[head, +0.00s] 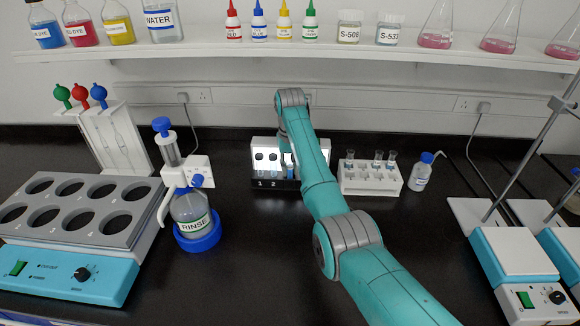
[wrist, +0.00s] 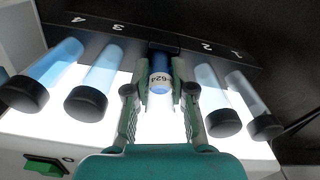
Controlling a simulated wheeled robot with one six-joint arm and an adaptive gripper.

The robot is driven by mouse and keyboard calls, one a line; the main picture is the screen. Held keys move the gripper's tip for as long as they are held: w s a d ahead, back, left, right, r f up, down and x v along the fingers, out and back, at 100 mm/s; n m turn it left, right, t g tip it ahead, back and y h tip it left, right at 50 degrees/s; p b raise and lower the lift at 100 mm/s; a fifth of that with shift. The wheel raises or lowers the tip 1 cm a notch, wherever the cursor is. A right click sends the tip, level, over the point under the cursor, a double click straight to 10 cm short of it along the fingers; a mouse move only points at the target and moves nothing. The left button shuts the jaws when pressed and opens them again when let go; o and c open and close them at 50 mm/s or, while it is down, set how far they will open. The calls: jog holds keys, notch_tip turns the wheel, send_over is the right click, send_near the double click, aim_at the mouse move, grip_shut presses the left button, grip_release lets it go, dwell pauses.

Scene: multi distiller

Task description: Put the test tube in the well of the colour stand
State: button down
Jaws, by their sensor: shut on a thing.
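The colour stand (head: 263,143) stands at the back of the bench, with a lit white panel and a dark numbered front ledge (wrist: 82,33). In the wrist view my gripper (wrist: 160,92) is shut on the test tube (wrist: 160,66), which holds blue liquid and has a label ending in 624. The tube is at the middle gap of the stand, between places 2 and 3. Its far end meets the dark ledge at the middle well; I cannot tell how deep it sits. In the head view my arm hides most of the gripper and the stand's right part.
Black-capped reference tubes flank the held tube closely, two on the left (wrist: 95,85) and two on the right (wrist: 213,100). A white tube rack (head: 370,185) stands right of my arm. A rinse bottle (head: 190,212) stands left.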

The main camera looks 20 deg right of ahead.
jog(key=shift+f, duration=0.1)
jog(key=c, duration=0.9)
grip_release()
notch_tip(320, 180, up, 7)
jog(key=shift+r, duration=0.2)
jog(key=shift+s, duration=0.1)
